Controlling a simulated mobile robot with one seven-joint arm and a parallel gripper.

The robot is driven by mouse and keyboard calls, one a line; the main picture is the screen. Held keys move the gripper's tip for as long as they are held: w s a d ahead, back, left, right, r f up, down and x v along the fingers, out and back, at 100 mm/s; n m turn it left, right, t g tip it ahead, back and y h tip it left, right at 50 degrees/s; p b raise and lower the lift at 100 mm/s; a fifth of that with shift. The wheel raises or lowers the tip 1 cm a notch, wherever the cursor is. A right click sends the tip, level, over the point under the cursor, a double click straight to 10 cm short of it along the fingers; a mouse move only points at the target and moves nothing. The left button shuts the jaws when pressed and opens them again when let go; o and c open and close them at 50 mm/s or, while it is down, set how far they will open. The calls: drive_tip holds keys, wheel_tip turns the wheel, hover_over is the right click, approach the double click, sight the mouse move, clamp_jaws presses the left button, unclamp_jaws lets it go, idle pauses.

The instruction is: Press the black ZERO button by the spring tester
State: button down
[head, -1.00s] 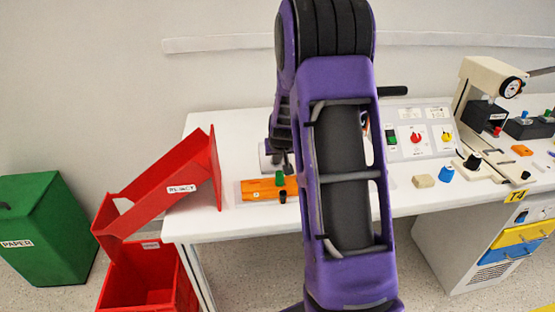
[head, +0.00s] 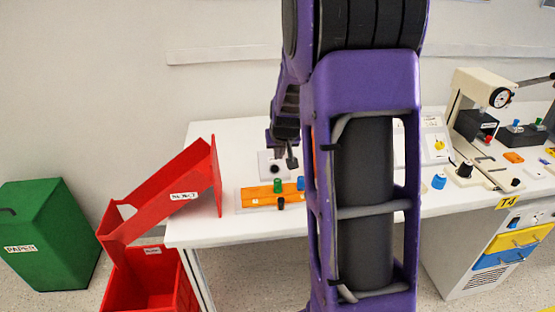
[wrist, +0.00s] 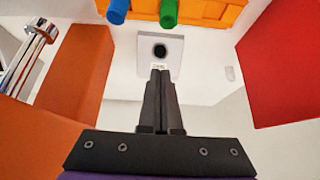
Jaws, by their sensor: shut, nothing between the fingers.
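A black round button (wrist: 160,50) sits in a pale square plate (wrist: 176,68); the small label at the plate's edge is too small to read. The plate (head: 264,172) and the button (head: 275,169) also show in the head view, on the table behind an orange block. My gripper (wrist: 161,73) is shut and empty, its fingertips overlapping the plate's label edge, just short of the button in the picture. In the head view my gripper (head: 291,163) is beside the button, apparently above the table. A cream stand with a round dial (head: 501,97), possibly the spring tester, stands at the right.
The orange block (head: 250,198) carries green, blue and black knobs. A red reject chute (head: 160,192) stands to its left. In the wrist view, an orange-brown block (wrist: 75,70) and a chrome part (wrist: 30,50) lie left. My arm hides the table's middle.

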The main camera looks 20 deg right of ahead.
drive_tip(key=shift+v, duration=0.9)
